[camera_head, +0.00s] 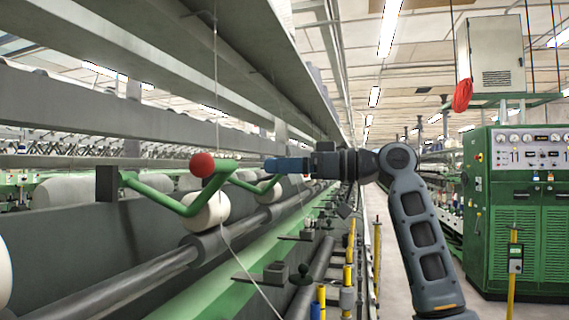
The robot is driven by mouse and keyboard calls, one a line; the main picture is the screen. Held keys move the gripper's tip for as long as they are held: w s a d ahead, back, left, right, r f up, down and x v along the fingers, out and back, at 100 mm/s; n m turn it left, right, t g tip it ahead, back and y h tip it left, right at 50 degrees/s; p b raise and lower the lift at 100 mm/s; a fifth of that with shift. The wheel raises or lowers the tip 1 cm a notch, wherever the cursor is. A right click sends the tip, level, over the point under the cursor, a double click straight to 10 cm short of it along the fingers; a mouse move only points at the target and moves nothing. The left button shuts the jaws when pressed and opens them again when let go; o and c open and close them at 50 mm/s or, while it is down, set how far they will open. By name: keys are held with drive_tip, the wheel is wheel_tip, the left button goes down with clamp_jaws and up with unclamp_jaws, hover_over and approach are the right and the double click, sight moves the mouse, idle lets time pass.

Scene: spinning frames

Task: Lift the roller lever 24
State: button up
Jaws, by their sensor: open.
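The roller lever is a green bent bar (188,205) with a red ball knob (202,164) at its middle and a dark block (107,184) at its left end. I cannot read a number on it. My gripper (272,165) has blue fingers and points left, just right of the green lever's upper part and near the red knob. Its jaws are open, and nothing shows between them. Whether a finger touches the lever cannot be told. A white yarn roll (207,212) hangs behind the lever.
The spinning frame's long roller (160,270) and green rail (225,285) run below the lever. Grey beams (100,100) pass above. A thin thread (245,275) hangs down in front. A green control cabinet (520,210) stands right, beside an open aisle.

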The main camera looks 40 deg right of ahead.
drive_tip(key=shift+w+a, duration=0.15)
drive_tip(key=shift+w, duration=0.1)
drive_tip(key=c, duration=1.4)
drive_tip(key=shift+r+p, duration=0.5)
drive_tip(key=shift+r, duration=0.05)
drive_tip(key=shift+g+h, duration=0.4)
drive_tip(key=shift+g, duration=0.2)
drive_tip(key=r+p, duration=0.1)
drive_tip(key=r, duration=0.1)
drive_tip(key=w+a+r+p, duration=0.1)
drive_tip(key=r+p, duration=0.2)
drive_tip(key=r, duration=0.1)
drive_tip(key=shift+w+a+r, duration=0.1)
drive_tip(key=shift+w+a, duration=0.05)
drive_tip(key=shift+w, duration=0.25)
drive_tip(key=w+r, duration=0.1)
drive_tip(key=w+a+r+p, duration=0.2)
drive_tip(key=r, duration=0.1)
drive_tip(key=shift+o, duration=0.2)
drive_tip(key=shift+w+a+r+p, duration=0.5)
drive_tip(key=shift+w+r+p, duration=0.05)
drive_tip(key=shift+w+r, duration=0.15)
